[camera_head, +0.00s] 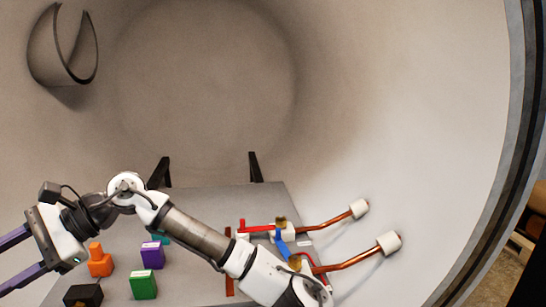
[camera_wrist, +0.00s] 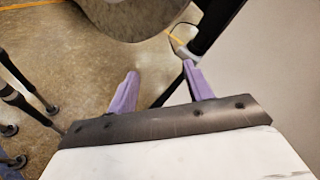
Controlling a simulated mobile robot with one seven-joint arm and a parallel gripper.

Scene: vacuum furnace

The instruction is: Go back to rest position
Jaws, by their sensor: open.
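My gripper (camera_head: 12,258) is at the far left of the head view, with its two purple fingers spread apart and pointing left. In the wrist view my gripper (camera_wrist: 158,90) shows both purple fingers apart with nothing between them. My white and grey arm reaches across the lower part of the head view, above the grey plate (camera_head: 200,280) on the chamber floor. The arm hides part of that plate.
An orange block (camera_head: 100,262), a purple block (camera_head: 152,256), a green block (camera_head: 143,285) and a black block (camera_head: 84,295) stand on the plate. Two copper rods with white ends (camera_head: 388,243) are at the right. A curved shell (camera_head: 62,50) is on the chamber wall.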

